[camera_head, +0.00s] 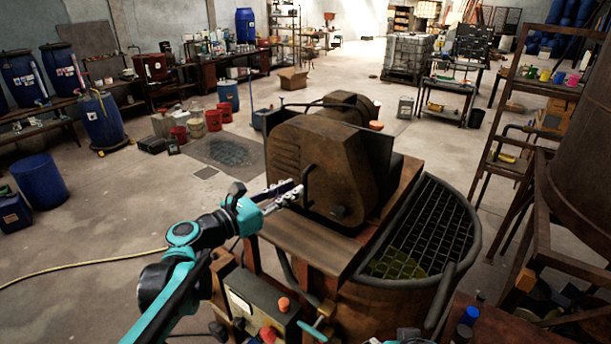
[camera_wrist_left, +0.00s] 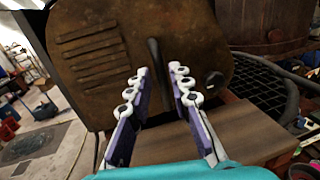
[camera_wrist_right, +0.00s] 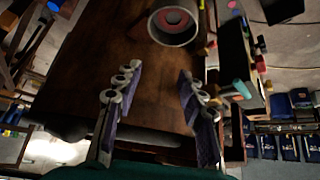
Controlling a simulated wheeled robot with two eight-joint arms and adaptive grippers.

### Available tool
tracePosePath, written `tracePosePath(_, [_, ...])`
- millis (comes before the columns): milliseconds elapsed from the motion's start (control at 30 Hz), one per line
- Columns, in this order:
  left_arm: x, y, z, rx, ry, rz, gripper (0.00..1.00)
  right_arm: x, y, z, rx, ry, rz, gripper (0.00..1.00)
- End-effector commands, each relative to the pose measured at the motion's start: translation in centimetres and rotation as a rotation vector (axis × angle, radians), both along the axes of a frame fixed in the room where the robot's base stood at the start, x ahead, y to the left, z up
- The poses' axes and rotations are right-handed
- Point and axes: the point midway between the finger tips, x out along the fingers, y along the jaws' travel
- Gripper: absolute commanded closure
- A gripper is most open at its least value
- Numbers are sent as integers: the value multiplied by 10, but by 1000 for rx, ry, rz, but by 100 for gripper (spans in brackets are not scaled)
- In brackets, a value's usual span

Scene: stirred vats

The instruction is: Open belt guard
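The belt guard (camera_head: 312,160) is a rusty brown rounded housing with louvre slots, standing on a plate beside the round vat. It looks closed. A dark upright handle (camera_head: 305,185) is on its near face. My left gripper (camera_head: 293,190) is open at the handle. In the left wrist view the guard (camera_wrist_left: 105,65) fills the back, and the handle (camera_wrist_left: 154,60) lies between the spread fingertips (camera_wrist_left: 159,70); contact cannot be told.
The vat's dark grating (camera_head: 425,225) is right of the guard. A control box (camera_head: 255,305) with orange and red knobs stands below my left gripper. A rusty ladder frame (camera_head: 500,125) and tank (camera_head: 585,165) stand at the right.

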Motion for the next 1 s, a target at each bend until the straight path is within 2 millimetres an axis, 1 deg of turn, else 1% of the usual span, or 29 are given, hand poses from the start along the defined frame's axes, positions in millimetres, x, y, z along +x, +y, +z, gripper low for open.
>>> tracePosePath(33, [7,-8,1,1,-1,-3,80,0,0,2,0,0,0,60])
tracePosePath(100, [14,-17,1,1,0,-3,80,0,0,4,0,0,0,60])
tracePosePath(300, [30,-33,1,3,-2,-1,80,0,0,7,0,0,0,60])
tracePosePath(633, [33,-36,0,4,-2,0,80,0,0,8,0,0,0,60])
tracePosePath(667, [33,-36,0,4,-2,0,85,0,0,8,0,0,0,60])
tracePosePath(700, [33,-36,0,4,-2,0,96,0,0,8,0,0,0,60])
tracePosePath(733, [33,-36,0,4,-2,0,100,0,0,8,0,0,0,60])
tracePosePath(1000, [33,-36,0,4,-2,-3,100,0,0,7,0,0,0,60])
